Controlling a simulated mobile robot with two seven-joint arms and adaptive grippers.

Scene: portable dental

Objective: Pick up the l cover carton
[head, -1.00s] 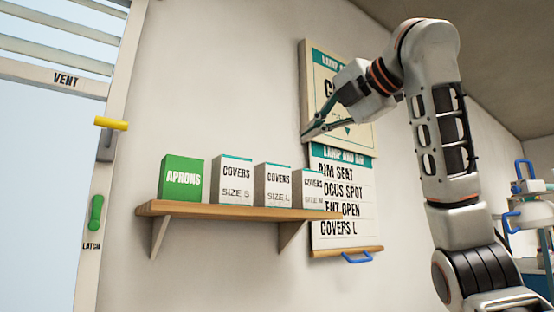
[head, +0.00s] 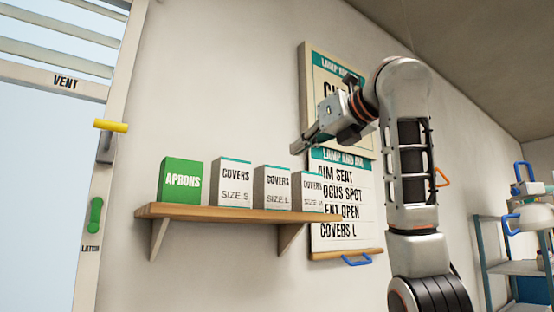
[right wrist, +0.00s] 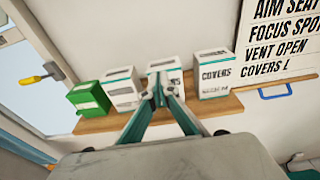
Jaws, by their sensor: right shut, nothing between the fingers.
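The L cover carton (head: 272,187) is a white-and-grey box with a teal top edge, marked COVERS SIZE L. It stands upright on the wooden wall shelf (head: 230,214), between the size S carton (head: 232,183) and another covers carton (head: 311,191). My right gripper (head: 297,148) is shut and empty, above and apart from the cartons. In the right wrist view its closed fingertips (right wrist: 160,97) overlap the L carton (right wrist: 164,66) and hide part of its front. My left gripper is not in view.
A green APRONS box (head: 181,180) stands at the shelf's left end. The lamp poster (head: 345,205) hangs behind the shelf's right end, with a blue handle (head: 357,260) below. A window with a yellow handle (head: 111,125) is at left. The wall above the left cartons is clear.

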